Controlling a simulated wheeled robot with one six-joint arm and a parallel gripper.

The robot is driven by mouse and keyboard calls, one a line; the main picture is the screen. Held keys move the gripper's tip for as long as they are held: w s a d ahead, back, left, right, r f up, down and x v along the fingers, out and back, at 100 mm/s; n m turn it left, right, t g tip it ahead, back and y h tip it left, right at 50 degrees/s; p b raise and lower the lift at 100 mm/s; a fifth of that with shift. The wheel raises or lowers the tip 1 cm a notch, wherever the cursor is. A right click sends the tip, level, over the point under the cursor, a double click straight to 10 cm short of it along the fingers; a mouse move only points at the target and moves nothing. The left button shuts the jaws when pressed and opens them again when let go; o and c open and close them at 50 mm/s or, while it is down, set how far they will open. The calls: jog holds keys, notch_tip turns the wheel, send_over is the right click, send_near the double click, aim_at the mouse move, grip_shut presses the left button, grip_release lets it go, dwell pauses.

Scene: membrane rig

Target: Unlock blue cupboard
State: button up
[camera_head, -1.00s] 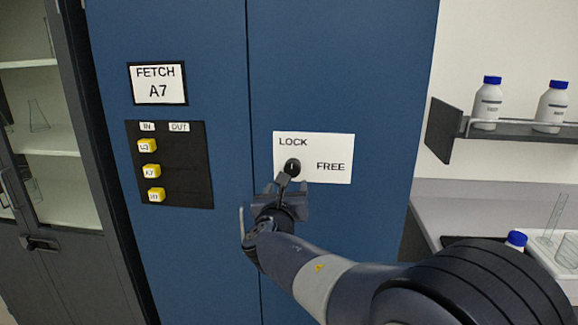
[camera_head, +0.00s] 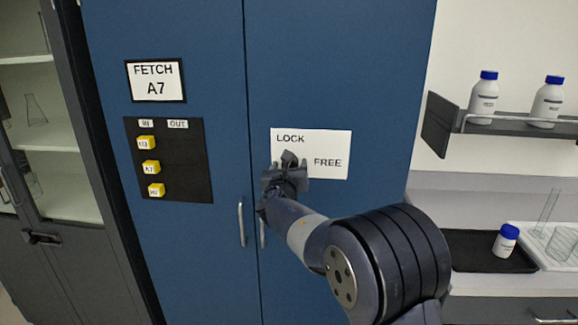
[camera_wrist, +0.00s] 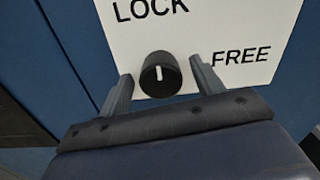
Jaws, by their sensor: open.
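The blue cupboard (camera_head: 330,70) stands in front of me with two closed doors and handles (camera_head: 241,222) low at the middle seam. A white plate (camera_head: 337,142) marked LOCK and FREE is on its right door. In the wrist view the plate (camera_wrist: 225,30) carries a round black knob (camera_wrist: 160,75). The knob's white mark points up, a little left, toward LOCK. My gripper (camera_wrist: 162,85) is open, with one finger on each side of the knob and gaps between. In the head view my gripper (camera_head: 288,170) covers most of the knob.
A FETCH A7 sign (camera_head: 155,81) and a black IN/OUT board (camera_head: 180,180) with yellow tags are on the left door. A bottle shelf (camera_head: 515,127) and a counter with a black tray (camera_head: 480,258) stand at right. A grey glass-fronted cabinet (camera_head: 40,200) stands at left.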

jog(key=c, duration=1)
jog(key=shift+f+m+b, duration=0.2)
jog(key=shift+m+b, duration=0.2)
jog(key=shift+b, duration=0.3)
jog(key=m+b, duration=1.6)
jog(key=shift+d+m, duration=0.15)
jog(key=shift+m, duration=0.25)
jog(key=shift+r, duration=0.1)
